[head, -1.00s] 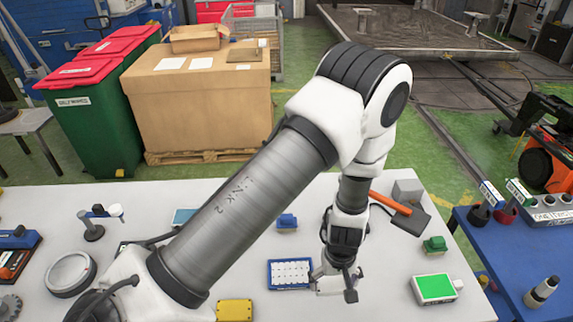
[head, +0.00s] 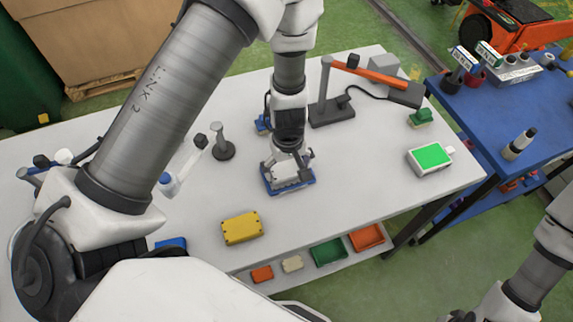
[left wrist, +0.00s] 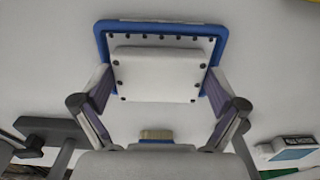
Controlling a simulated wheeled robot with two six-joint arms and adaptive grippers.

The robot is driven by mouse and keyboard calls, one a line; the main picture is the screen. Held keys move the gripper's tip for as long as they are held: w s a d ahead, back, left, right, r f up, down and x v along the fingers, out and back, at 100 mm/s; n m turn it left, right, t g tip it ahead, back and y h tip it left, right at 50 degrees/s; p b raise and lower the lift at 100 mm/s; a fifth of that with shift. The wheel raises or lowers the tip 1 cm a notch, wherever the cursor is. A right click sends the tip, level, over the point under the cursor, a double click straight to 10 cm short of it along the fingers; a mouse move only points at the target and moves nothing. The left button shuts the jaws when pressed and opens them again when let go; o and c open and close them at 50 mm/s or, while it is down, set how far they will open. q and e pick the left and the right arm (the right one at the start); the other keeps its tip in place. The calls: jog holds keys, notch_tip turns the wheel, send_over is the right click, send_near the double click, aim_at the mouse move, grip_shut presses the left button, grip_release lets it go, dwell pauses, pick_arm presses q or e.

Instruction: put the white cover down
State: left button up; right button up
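The white cover (left wrist: 155,75) is a flat white piece with a raised block and small dark dots along its edges. My left gripper (head: 290,165) points down at the middle of the table; in the left wrist view its fingers (left wrist: 160,92) press on both sides of the raised block. The blue tray (head: 310,184) lies under the cover, and its blue rim (left wrist: 222,45) frames the cover in the left wrist view. I cannot tell whether the cover rests on it or hangs just above. My right arm enters at the lower right; its gripper is out of view.
A yellow box (head: 242,228) lies nearer the front edge. A lamp with an orange arm (head: 368,72), a green-topped box (head: 430,157) and a grey stand (head: 222,145) are around. Coloured bins (head: 328,252) sit below the front edge. The white table (head: 360,180) is clear right of the gripper.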

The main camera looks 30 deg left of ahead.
aim_at(289, 170)
pick_arm(q)
jog(key=shift+s+d+r, duration=0.25)
jog(key=shift+d, duration=0.05)
jog(key=shift+r, duration=0.15)
jog(key=r, duration=0.1)
jog(key=r+p, duration=0.1)
jog(key=r, duration=0.1)
jog(key=r+p, duration=0.1)
jog(key=shift+w+a+r, duration=0.15)
jog(key=shift+w+r, duration=0.1)
jog(key=shift+r, duration=0.05)
notch_tip(289, 170, up, 7)
jog(key=shift+s, duration=0.15)
pick_arm(e)
jog(key=shift+s+d+r, duration=0.15)
jog(key=shift+s+r, duration=0.05)
jog(key=shift+r, duration=0.65)
